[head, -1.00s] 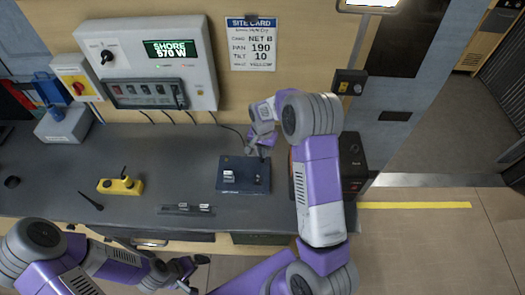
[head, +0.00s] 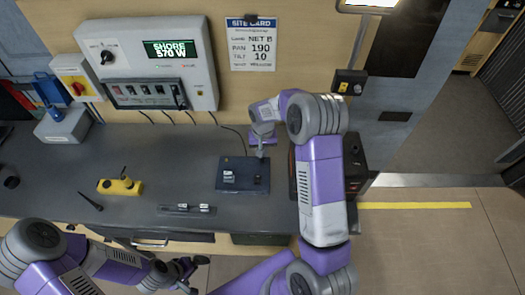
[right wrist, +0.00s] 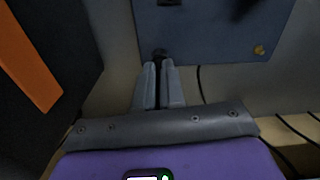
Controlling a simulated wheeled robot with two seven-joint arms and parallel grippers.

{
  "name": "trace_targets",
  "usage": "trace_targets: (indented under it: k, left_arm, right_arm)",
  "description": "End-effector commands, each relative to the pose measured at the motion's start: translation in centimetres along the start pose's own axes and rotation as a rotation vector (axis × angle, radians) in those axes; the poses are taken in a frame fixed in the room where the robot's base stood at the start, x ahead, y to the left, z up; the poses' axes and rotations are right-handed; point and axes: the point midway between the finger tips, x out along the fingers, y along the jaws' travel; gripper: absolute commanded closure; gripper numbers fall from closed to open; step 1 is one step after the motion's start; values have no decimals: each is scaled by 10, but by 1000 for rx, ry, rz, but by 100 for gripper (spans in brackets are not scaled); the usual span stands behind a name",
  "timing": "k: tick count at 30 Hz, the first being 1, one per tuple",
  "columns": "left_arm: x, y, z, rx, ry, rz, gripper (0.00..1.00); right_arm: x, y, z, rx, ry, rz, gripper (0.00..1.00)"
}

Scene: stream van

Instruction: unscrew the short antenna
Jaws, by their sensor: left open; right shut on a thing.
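A dark blue box (head: 230,185) lies on the grey bench, with a small white-faced part on its top left. My right gripper (head: 261,154) reaches down at the box's far right corner. In the right wrist view its fingers (right wrist: 160,66) are closed around a short dark stub (right wrist: 160,53) at the edge of the blue box, which looks like the short antenna. Most of the stub is hidden between the fingers, and I cannot tell how it joins the box. A small gold connector (right wrist: 260,50) shows on the box. My left gripper (head: 193,263) is open and empty in front of the bench.
A long dark tapered rod (head: 88,201) lies on the bench near a yellow device (head: 120,187). A small rack (head: 187,209) is at the front edge. A dark box (head: 354,170) stands right of my right arm. A power panel (head: 150,65) is behind.

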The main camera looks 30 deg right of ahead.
Motion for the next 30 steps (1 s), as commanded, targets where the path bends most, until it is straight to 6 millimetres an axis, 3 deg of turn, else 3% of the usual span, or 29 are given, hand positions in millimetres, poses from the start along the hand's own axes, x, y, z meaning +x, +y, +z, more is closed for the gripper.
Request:
trace_targets:
  k: [4, 12, 23, 30]
  left_arm:
    - [0, 0, 0, 0, 0, 0, 0]
    - [-2, 1, 0, 0, 0, 0, 0]
    - [-2, 1, 0, 0, 0, 0, 0]
    - [-6, 2, 0, 0, 0, 0, 0]
  right_arm:
    - [0, 0, 0, -53, 0, 0, 100]
    - [0, 0, 0, -330, 0, 0, 100]
    - [0, 0, 0, -370, -1, 0, 100]
    - [-1, 1, 0, -631, -2, -1, 100]
